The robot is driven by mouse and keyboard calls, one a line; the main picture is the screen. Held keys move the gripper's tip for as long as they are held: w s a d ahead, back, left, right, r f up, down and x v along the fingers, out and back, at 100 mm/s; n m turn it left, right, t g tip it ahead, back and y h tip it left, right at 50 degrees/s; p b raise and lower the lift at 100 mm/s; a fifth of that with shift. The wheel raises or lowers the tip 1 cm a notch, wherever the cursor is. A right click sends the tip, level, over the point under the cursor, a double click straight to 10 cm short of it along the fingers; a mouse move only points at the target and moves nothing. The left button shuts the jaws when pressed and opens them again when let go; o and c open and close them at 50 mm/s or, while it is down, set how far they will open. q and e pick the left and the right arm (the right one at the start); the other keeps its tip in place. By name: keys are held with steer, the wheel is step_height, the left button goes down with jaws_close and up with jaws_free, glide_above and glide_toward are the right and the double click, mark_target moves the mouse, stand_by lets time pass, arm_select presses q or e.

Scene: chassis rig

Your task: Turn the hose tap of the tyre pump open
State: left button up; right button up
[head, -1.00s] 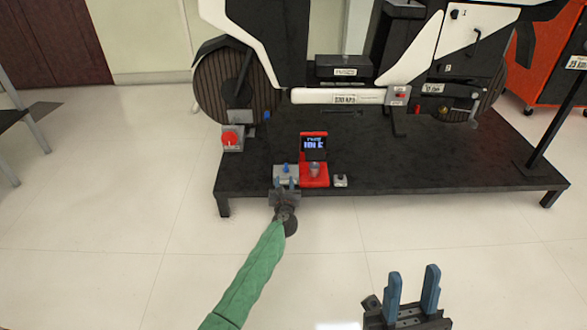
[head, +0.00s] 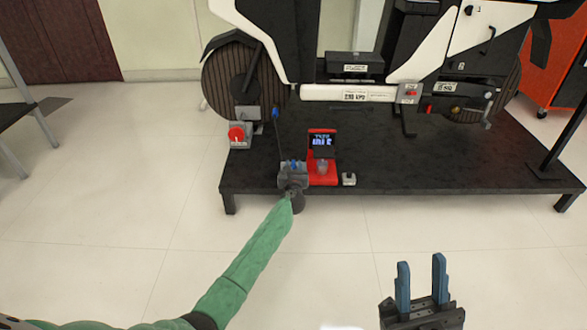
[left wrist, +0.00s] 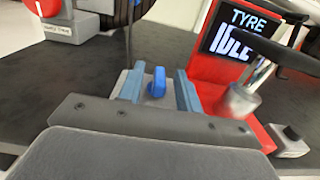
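The tyre pump (head: 323,178) is a red unit with a lit screen at the front edge of the black platform. In the left wrist view the pump (left wrist: 201,82) shows "TYRE" and "IDLE" on its screen. The hose tap is a blue knob (left wrist: 155,83) on a grey block left of the pump. My left gripper (left wrist: 160,88) is open, with a blue-grey finger on each side of the knob and gaps between. In the head view my left gripper (head: 293,168) largely covers the tap. My right gripper (head: 421,270) is open and empty over the floor.
A motorcycle (head: 348,90) stands on the black platform (head: 440,160). A red knob on a grey block (head: 238,136) sits at the platform's left. A small grey block (head: 348,180) lies right of the pump. The floor in front is clear.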

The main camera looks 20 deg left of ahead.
arm_select(q)
jaws_close()
